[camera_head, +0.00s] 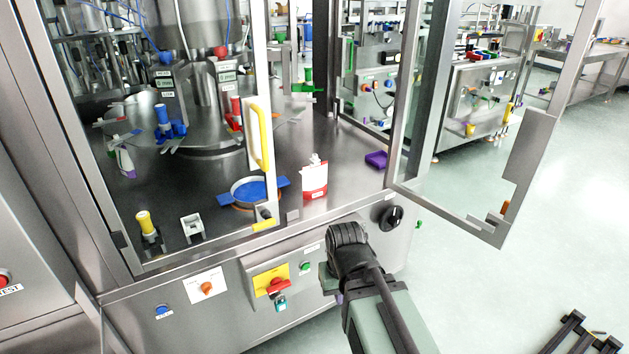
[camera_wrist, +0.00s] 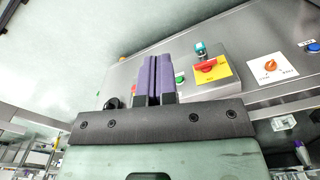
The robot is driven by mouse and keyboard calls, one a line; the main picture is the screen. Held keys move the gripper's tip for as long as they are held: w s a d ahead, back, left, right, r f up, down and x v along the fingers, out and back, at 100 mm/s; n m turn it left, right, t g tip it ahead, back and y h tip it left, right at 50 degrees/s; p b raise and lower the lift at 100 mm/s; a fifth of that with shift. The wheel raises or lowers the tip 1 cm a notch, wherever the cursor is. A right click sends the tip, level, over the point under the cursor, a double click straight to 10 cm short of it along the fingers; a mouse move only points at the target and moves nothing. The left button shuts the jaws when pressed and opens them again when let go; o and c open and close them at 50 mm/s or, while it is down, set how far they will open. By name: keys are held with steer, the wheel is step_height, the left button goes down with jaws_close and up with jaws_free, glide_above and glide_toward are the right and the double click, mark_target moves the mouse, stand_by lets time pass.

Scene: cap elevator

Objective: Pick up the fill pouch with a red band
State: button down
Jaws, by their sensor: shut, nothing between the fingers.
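The fill pouch with a red band (camera_head: 315,178) stands upright on the steel deck inside the machine, near the deck's front edge in the head view. It is white with a red lower part and a small white spout on top. My gripper shows in the wrist view (camera_wrist: 153,80) as two purple fingers pressed together, with nothing between them. In the head view my arm is in front of the machine's front panel, below and to the right of the pouch, and mostly hides the gripper. The pouch does not show in the wrist view.
An open glazed door (camera_head: 468,205) stands to the right. A closed panel with a yellow handle (camera_head: 260,136) is left of the pouch. A black knob (camera_head: 391,218) sticks out from the front.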

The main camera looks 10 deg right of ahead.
steer(key=c, duration=0.9)
jaws_free()
steer(key=shift+o, duration=0.2)
steer(key=shift+f, duration=0.1)
